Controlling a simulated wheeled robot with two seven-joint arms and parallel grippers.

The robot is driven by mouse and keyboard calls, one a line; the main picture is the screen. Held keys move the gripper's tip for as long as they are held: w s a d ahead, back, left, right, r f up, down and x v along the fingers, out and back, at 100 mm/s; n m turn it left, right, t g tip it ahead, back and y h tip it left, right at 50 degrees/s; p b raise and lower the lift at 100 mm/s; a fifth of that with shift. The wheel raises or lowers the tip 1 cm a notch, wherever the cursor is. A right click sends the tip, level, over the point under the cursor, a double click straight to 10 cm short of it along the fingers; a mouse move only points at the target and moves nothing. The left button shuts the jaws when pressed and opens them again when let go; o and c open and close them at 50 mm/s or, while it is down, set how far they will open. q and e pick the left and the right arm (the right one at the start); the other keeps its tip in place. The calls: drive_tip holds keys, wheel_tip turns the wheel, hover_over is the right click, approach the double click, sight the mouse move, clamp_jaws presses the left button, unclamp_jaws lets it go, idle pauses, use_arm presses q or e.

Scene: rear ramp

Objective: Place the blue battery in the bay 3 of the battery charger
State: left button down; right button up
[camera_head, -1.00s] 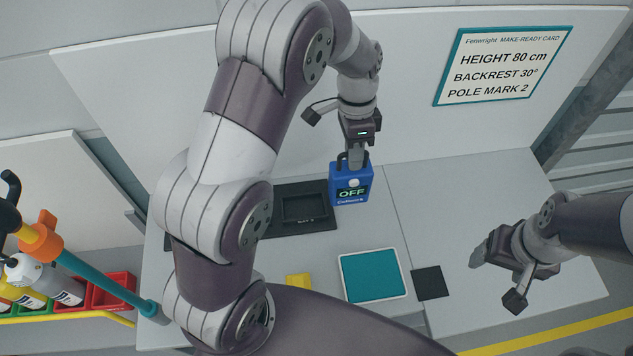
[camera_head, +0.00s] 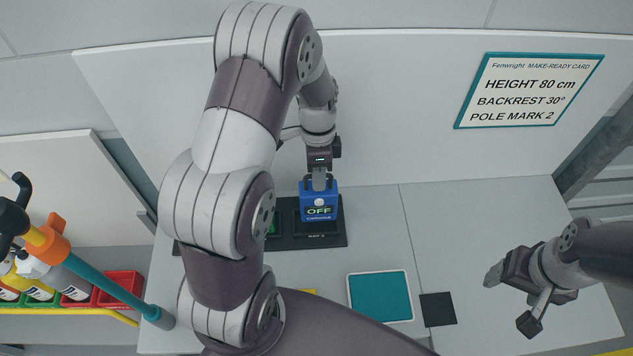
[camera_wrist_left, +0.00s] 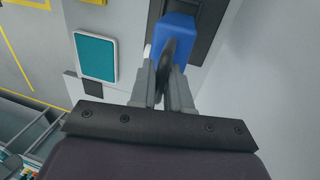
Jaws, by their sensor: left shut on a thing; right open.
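The blue battery (camera_head: 319,203) has a screen reading "OFF" and a dark handle on top. My left gripper (camera_head: 319,184) is shut on that handle, and the battery is upright. The battery also shows in the left wrist view (camera_wrist_left: 175,35), between the fingers. The black battery charger (camera_head: 335,231) lies on the bench, and the battery is at its right-hand bay. I cannot tell whether the battery is fully seated there. My left arm hides the charger's left part; a small green patch shows beside the arm. My right gripper (camera_head: 493,281) is open and empty over the bench's right side.
A teal pad with a white rim (camera_head: 380,297) and a small black square (camera_head: 438,309) lie on the near bench. A make-ready card (camera_head: 529,91) hangs on the back panel. A red bin (camera_head: 121,288) stands at left. The bench right of the charger is clear.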

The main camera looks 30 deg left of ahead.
sight(318, 195)
use_arm(q)
drive_tip(key=shift+s+a+f, duration=0.1)
drive_tip(key=shift+s+a, duration=0.05)
drive_tip(key=shift+a, duration=0.05)
wheel_tip(318, 195, down, 3)
drive_tip(key=shift+f+p, duration=0.2)
drive_tip(key=shift+p, duration=0.6)
drive_tip(key=shift+f, duration=0.35)
drive_tip(key=c, duration=1.5)
unclamp_jaws()
drive_tip(key=shift+f, duration=0.15)
drive_tip(key=o, duration=0.4)
